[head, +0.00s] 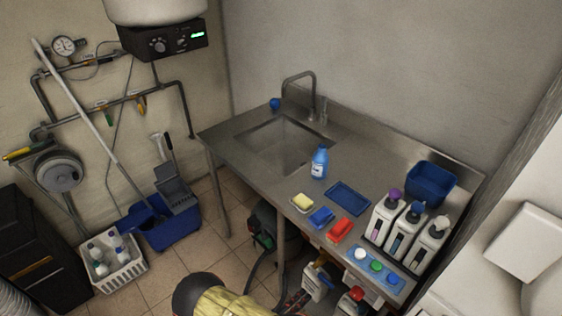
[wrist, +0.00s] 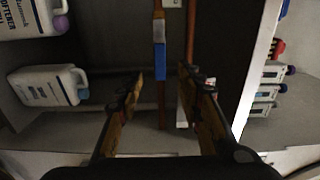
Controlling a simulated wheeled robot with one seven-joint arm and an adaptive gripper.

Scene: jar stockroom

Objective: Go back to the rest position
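My gripper (wrist: 160,75) shows in the wrist view, with its two brownish fingers apart and no object held between them. Behind the gap is an upright bar with a blue band (wrist: 161,60); I cannot tell how far beyond the fingertips it stands.
A steel counter (head: 245,140) carries a sink, a blue bottle (head: 320,162), sponges, a blue tray (head: 347,198), a blue bin (head: 431,184) and several white jugs (head: 402,235). A white basket (head: 118,270) and blue bucket (head: 175,228) stand on the floor.

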